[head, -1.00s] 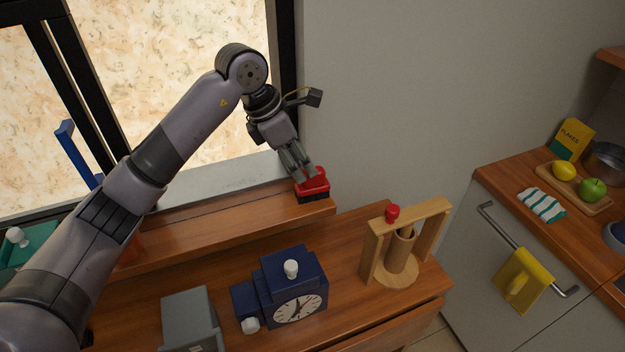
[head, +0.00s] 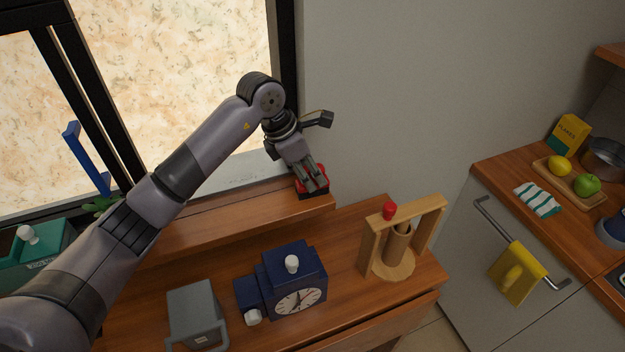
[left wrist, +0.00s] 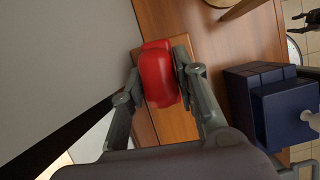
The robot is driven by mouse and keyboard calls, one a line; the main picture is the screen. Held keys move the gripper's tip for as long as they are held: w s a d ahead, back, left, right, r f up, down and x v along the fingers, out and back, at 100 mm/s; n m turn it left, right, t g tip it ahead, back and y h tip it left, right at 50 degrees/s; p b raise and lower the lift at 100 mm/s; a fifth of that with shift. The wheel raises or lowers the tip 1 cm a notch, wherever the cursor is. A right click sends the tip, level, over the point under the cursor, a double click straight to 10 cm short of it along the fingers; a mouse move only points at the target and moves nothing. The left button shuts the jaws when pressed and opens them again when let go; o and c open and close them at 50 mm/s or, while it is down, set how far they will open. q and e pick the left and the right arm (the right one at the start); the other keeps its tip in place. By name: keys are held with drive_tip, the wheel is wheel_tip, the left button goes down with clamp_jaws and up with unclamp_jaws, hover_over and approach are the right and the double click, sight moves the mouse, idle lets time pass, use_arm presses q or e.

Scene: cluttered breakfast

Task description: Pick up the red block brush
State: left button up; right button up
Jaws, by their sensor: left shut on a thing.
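The red block brush (head: 323,187) is at the right end of the raised wooden shelf below the window, its dark bristle side down. I cannot tell whether it touches the shelf or is just above it. My left gripper (head: 313,185) reaches down over it and is shut on its red body, hiding part of it. In the left wrist view the red brush (left wrist: 158,75) sits between the two fingers (left wrist: 160,92).
A blue clock (head: 295,280), a grey container (head: 194,310) and a wooden frame with a red knob (head: 375,240) stand on the lower desk. A green box (head: 40,255) is at left. A kitchen counter (head: 490,165) with fruit is at right.

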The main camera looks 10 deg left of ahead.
use_arm(q)
clamp_jaws()
drive_tip(key=shift+r, duration=0.1)
drive_tip(key=shift+s+d+r+b, duration=0.1)
drive_tip(key=shift+s+r+b, duration=0.1)
drive_tip(key=shift+b, duration=0.5)
drive_tip(key=r+b, duration=0.1)
drive_tip(key=r, duration=0.1)
drive_tip(key=r+b, duration=0.1)
drive_tip(key=r, duration=0.3)
drive_tip(key=shift+s+d+r+b, duration=0.15)
drive_tip(key=shift+s+d+b, duration=0.1)
drive_tip(key=shift+b, duration=0.15)
drive_tip(key=s+d+b, duration=0.2)
drive_tip(key=s+d, duration=0.3)
drive_tip(key=s, duration=0.3)
drive_tip(key=s+d+b, duration=0.3)
drive_tip(key=s+d, duration=0.2)
drive_tip(key=s, duration=0.2)
drive_tip(key=shift+s+d, duration=0.25)
drive_tip(key=shift+s, duration=0.15)
drive_tip(key=shift+r, duration=0.1)
drive_tip(key=shift+o, duration=1.9)
unclamp_jaws()
drive_tip(key=c, duration=0.5)
